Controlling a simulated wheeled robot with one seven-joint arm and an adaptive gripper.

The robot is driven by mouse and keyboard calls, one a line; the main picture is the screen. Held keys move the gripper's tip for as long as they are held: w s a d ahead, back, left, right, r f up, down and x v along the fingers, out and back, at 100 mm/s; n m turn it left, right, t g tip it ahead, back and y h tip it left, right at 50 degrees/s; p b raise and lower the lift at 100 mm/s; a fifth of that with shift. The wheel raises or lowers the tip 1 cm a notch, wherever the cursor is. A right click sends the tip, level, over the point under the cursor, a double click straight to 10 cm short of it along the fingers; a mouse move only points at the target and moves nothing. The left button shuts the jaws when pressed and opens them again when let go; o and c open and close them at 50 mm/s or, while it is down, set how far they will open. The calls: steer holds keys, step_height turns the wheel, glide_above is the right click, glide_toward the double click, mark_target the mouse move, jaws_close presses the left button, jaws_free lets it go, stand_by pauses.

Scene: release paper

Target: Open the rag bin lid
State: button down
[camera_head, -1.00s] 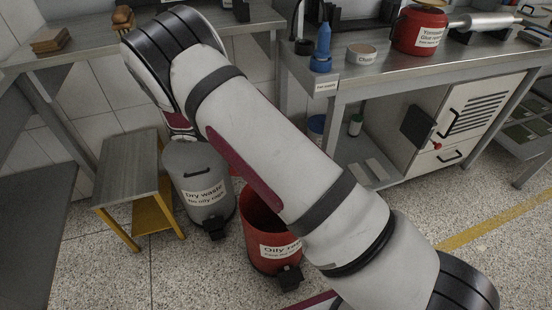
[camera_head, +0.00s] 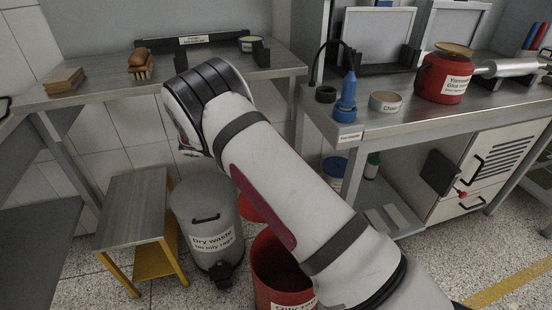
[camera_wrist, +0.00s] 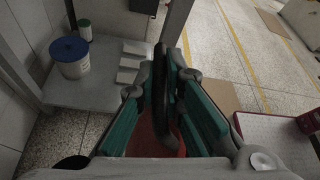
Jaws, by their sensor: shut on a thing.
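The red oily rag bin (camera_head: 272,276) stands on the floor in the head view, partly hidden behind my arm. Its mouth shows open and dark inside. A red piece that looks like its lid (camera_head: 250,208) shows raised at the back of the bin, mostly hidden by my arm. In the wrist view, the teal fingers of my gripper (camera_wrist: 166,98) are shut on a black bar-like handle (camera_wrist: 160,75). A red surface, apparently the lid (camera_wrist: 150,138), lies just below the handle between the fingers. My gripper is hidden in the head view.
The grey dry waste bin (camera_head: 205,220) stands close left of the rag bin, with a step stool (camera_head: 135,210) beyond it. The workbench (camera_head: 440,115) is at the right, with a white bucket with a blue lid (camera_wrist: 74,58) on its lower shelf.

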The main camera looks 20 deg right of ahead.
steer(key=c, duration=1.7)
jaws_free()
steer(key=v, duration=1.2)
